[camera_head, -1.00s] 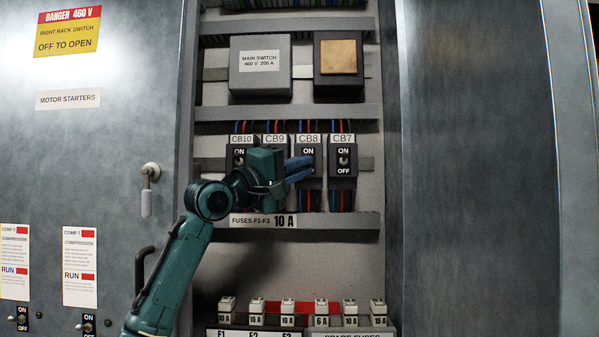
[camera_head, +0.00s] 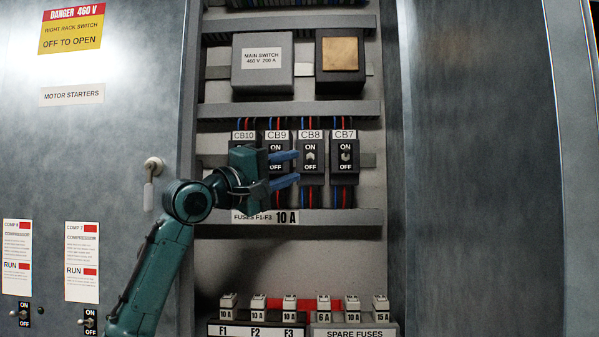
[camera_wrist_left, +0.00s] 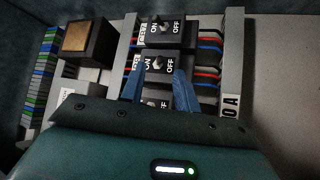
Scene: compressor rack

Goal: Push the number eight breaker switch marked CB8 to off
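The CB8 breaker (camera_head: 311,172) is a dark block under a white CB8 label, between CB9 and CB7. Its small toggle (camera_head: 310,156) sits between ON above and OFF below; it looks tilted up toward ON, though it is small. My left gripper (camera_head: 297,166) is open and empty, its two blue fingers one above the other, in front of CB9 with tips by CB8's left edge. In the left wrist view, the CB8 toggle (camera_wrist_left: 159,63) shows just beyond the gap between the fingers (camera_wrist_left: 158,74). I cannot tell whether the fingers touch anything. My right gripper is not in view.
The CB7 breaker (camera_head: 345,170) stands close right of CB8, and CB9 (camera_head: 277,142) and CB10 (camera_head: 243,135) to its left. A shelf rail (camera_head: 350,217) runs below, with fuses under it. The cabinet door (camera_head: 90,140) is at the left.

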